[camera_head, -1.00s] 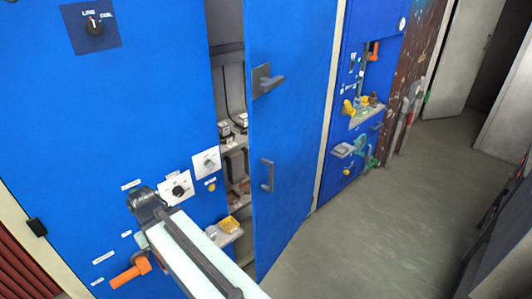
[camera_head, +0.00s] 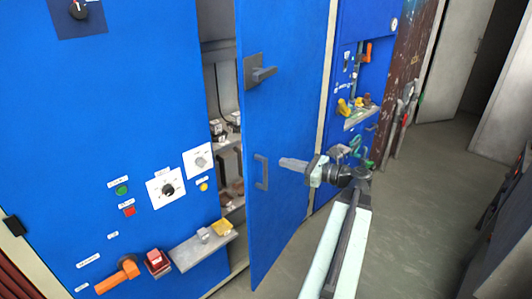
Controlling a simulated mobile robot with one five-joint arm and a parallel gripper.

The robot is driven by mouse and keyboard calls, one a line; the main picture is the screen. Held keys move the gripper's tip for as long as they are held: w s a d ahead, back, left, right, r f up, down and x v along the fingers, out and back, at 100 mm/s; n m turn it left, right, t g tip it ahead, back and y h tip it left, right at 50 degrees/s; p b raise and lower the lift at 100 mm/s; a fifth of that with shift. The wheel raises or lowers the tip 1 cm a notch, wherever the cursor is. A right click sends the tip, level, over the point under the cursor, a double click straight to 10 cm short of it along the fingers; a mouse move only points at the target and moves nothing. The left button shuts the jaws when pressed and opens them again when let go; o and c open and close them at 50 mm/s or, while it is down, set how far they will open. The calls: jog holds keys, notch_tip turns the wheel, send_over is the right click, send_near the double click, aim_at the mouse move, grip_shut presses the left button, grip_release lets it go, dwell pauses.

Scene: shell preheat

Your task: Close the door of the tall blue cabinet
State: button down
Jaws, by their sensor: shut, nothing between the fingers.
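The blue cabinet door (camera_head: 283,120) stands ajar, hinged on its right side, with a gap at its left edge. A grey lever handle (camera_head: 259,72) sits high on it and a grey pull handle (camera_head: 262,172) lower down. The tall blue cabinet's interior (camera_head: 224,110) shows through the gap, with shelves and small parts. My gripper (camera_head: 284,162) is shut and empty. It is in front of the door's outer face, right of the pull handle, pointing left. I cannot tell whether it touches the door.
The left blue panel (camera_head: 110,120) carries knobs, buttons, an orange handle (camera_head: 118,275) and a small shelf (camera_head: 203,247) jutting out near the gap. Another blue panel with a ledge (camera_head: 362,117) stands to the right. The grey floor (camera_head: 430,190) is open at right.

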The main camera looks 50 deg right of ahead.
aim_at(256, 145)
jog(key=s+d+r+m+t, duration=0.1)
jog(key=s+d+r+m, duration=0.1)
jog(key=s+d, duration=0.1)
jog(key=shift+h, duration=0.4)
jog(key=w+a, duration=0.1)
jog(key=w, duration=0.3)
jog(key=w+a, duration=0.1)
jog(key=w, duration=0.4)
jog(key=w+a, duration=0.1)
jog(key=w, duration=0.4)
jog(key=shift+f, duration=0.3)
